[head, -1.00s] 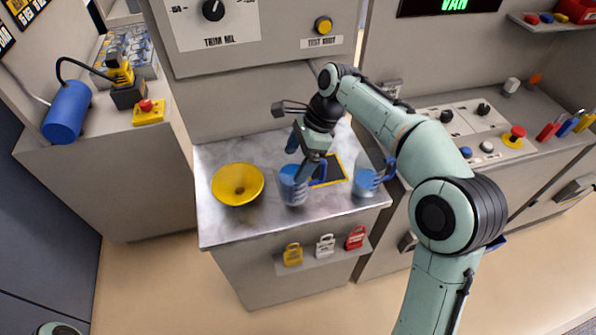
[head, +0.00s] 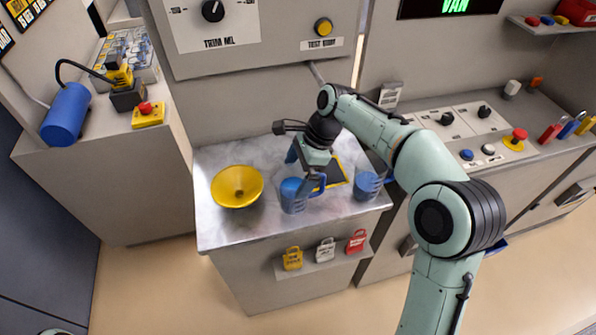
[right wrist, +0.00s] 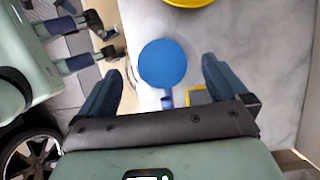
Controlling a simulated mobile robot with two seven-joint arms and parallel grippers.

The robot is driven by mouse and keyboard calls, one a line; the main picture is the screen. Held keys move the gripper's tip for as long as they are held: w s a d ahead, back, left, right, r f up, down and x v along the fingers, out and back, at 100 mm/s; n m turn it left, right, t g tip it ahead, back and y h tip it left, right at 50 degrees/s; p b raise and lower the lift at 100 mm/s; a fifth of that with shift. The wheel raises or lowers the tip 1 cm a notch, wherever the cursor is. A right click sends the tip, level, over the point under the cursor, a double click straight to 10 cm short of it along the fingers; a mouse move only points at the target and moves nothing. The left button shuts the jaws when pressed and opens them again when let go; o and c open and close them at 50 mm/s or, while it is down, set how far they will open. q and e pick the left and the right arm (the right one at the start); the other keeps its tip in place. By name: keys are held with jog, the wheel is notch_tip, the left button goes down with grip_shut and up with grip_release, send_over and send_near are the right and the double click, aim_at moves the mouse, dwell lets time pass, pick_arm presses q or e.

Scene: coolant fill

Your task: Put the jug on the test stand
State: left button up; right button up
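A blue jug (head: 293,196) stands on the grey worktop with its handle to the right. My right gripper (head: 304,168) is over its far side, fingers pointing down. In the right wrist view its fingers (right wrist: 163,85) are spread wide. The jug's round blue top (right wrist: 162,63) shows between and beyond them, with clear gaps at both sides. A dark, yellow-edged square (head: 338,172), perhaps the test stand, lies behind the jug, partly hidden by my gripper. My left gripper (right wrist: 100,40) shows at the left of the right wrist view, its two fingers apart and empty.
A yellow funnel (head: 238,187) sits left of the jug, and a second blue jug (head: 368,185) stands to its right. A panel with a dial (head: 213,10) and test button (head: 323,26) overhangs behind. Padlocks (head: 325,250) sit on a ledge below the worktop's front edge.

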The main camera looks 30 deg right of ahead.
pick_arm(q)
jog(key=r+p, duration=0.1)
jog(key=w+r+p, duration=0.1)
jog(key=r+p, duration=0.1)
jog(key=shift+w+r, duration=0.3)
jog(key=shift+w, duration=0.05)
pick_arm(e)
jog(key=v, duration=1.2)
jog(key=shift+d, duration=0.1)
